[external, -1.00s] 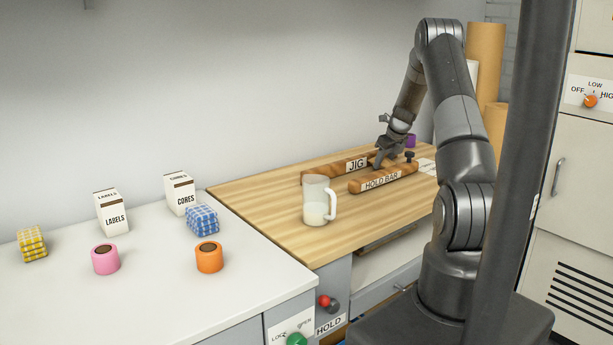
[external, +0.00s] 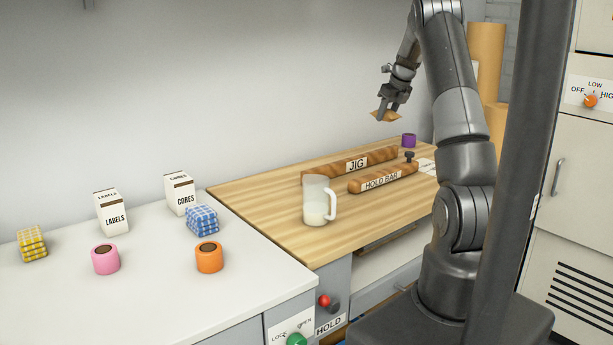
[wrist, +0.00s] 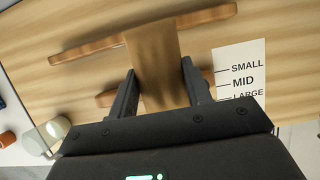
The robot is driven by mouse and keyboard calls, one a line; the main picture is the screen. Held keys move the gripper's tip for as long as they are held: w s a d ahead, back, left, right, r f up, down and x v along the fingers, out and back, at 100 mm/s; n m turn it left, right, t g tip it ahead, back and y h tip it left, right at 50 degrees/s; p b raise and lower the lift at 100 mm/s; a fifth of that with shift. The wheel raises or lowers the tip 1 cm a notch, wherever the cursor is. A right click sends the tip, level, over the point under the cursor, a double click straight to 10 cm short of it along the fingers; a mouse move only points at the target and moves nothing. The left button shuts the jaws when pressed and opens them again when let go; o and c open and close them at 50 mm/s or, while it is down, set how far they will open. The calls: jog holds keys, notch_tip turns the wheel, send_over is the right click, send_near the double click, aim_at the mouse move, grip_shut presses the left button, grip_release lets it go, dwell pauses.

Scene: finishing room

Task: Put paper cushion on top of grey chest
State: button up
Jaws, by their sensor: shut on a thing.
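My gripper (external: 387,112) is raised above the back of the wooden worktop and is shut on a tan-brown piece, which looks like the paper cushion (external: 384,117). In the wrist view the brown paper cushion (wrist: 155,60) sits between both fingers and sticks out beyond them. It is clear of the worktop in the external view. I cannot pick out a grey chest with certainty in either view.
The white counter (external: 150,285) at left carries boxes, rolls and checked bundles. A vented cabinet (external: 575,190) stands at right.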

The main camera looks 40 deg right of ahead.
jog(key=w+a+f+n+y, duration=0.15)
jog(key=w+a, duration=0.35)
jog(key=a, duration=0.6)
jog(key=w+a+n, duration=0.3)
jog(key=w+a, duration=0.2)
jog(key=a, duration=0.5)
jog(key=w+a+f+n+g+y, duration=0.1)
jog(key=a+n, duration=0.1)
jog(key=a, duration=1.2)
jog(key=w+a+f+n+y, duration=0.1)
jog(key=w+a+n, duration=0.15)
jog(key=a, duration=1.05)
jog(key=n+g, duration=0.3)
jog(key=n, duration=0.6)
send_over(75, 309)
jog(key=d, duration=0.2)
jog(key=shift+y, duration=0.45)
notch_tip(75, 309, down, 10)
jog(key=shift+f, duration=0.15)
jog(key=shift+a+f, duration=0.3)
jog(key=shift+a, duration=0.05)
jog(key=shift+f, duration=1.85)
